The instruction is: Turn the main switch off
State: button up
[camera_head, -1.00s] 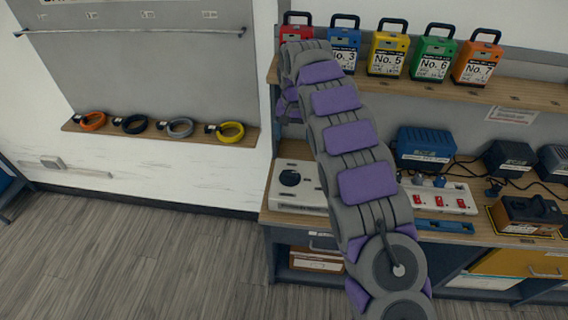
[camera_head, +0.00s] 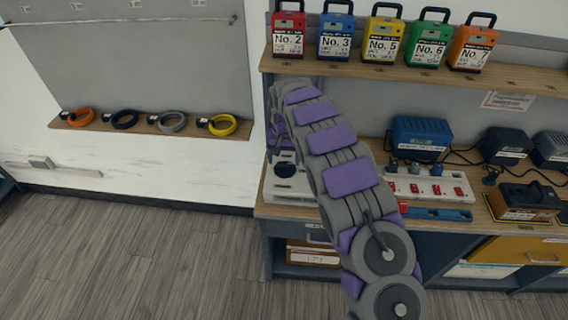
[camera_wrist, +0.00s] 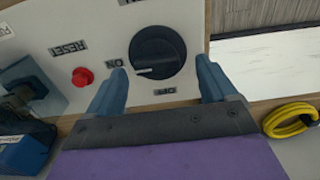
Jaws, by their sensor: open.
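The main switch is a round black knob (camera_wrist: 157,53) on a light panel (camera_wrist: 100,30), seen in the wrist view. Its white pointer line points left, at the ON label (camera_wrist: 117,77). A red RESET button (camera_wrist: 82,77) sits left of the knob. My gripper (camera_wrist: 160,88) is open, with its blue-grey fingers apart on either side of the knob's lower edge; contact cannot be told.
A power strip (camera_head: 430,188) with red switches lies right of my arm. Chargers (camera_head: 420,137) stand behind it. Numbered battery packs (camera_head: 383,40) line the shelf above. Coiled cables (camera_head: 172,121) lie on a wall ledge at left. The floor (camera_head: 130,250) there is clear.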

jog(key=shift+d+f, duration=0.15)
jog(key=shift+f, duration=0.9)
jog(key=shift+c, duration=0.5)
jog(key=c, duration=1)
jog(key=shift+o, duration=0.2)
